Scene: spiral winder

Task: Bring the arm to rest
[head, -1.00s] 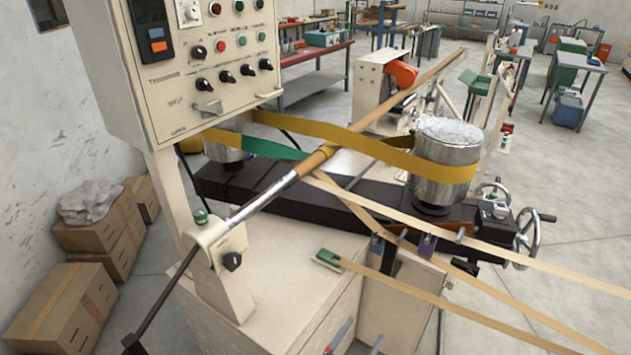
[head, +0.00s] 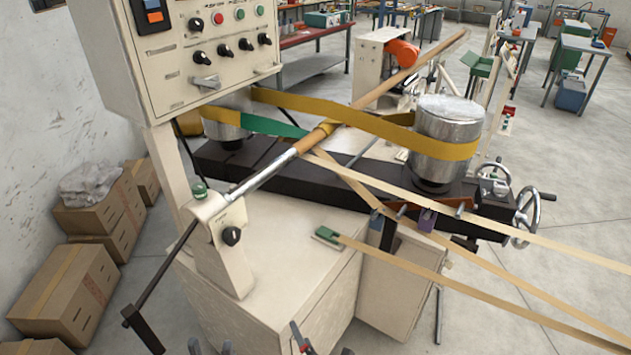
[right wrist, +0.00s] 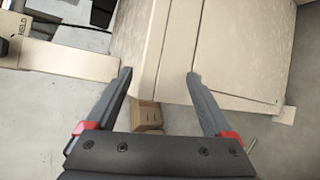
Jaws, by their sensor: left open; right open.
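My right gripper (right wrist: 160,75) is open and empty in the right wrist view. Its two dark fingers with red bases are spread in front of a cream cabinet (right wrist: 220,45). In the head view the tips of my right gripper (head: 322,345) show at the bottom edge, low in front of the cream machine base (head: 270,265). The tips of my left gripper (head: 211,347) show further left at the same edge, apart and with nothing seen between them. Most of both arms is out of the picture.
The winder carries a long rod (head: 270,167), a yellow belt (head: 365,138) around metal drums (head: 446,140), and pale strips (head: 450,215) running to the right. A control panel (head: 195,60) stands at upper left. Cardboard boxes (head: 70,290) lie at left.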

